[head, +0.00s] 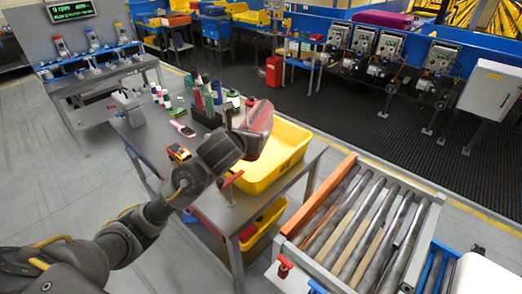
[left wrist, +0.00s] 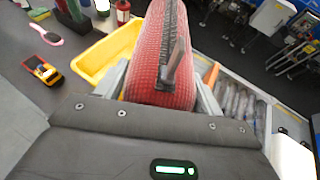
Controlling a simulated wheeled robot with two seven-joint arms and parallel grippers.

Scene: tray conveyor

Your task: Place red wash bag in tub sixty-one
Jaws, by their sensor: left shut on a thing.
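My left gripper (head: 243,133) is shut on the red wash bag (head: 260,118), which shows a dark zip band. In the left wrist view the bag (left wrist: 158,62) fills the space between the two grey fingers (left wrist: 160,92). A yellow tub (head: 285,160) stands on the grey table, also partly seen in the left wrist view (left wrist: 102,56). The bag is held up over the tub's left part in the head view; its exact height cannot be told. A dark mark on the tub's front is too small to read. My right gripper is out of view.
Bottles in a dark holder (head: 206,116), a pink brush (head: 183,129) and a yellow-red toy or tool (head: 179,153) lie left of the tub. Another yellow tub (head: 262,232) sits on the lower shelf. A roller conveyor (head: 355,225) stands right of the table.

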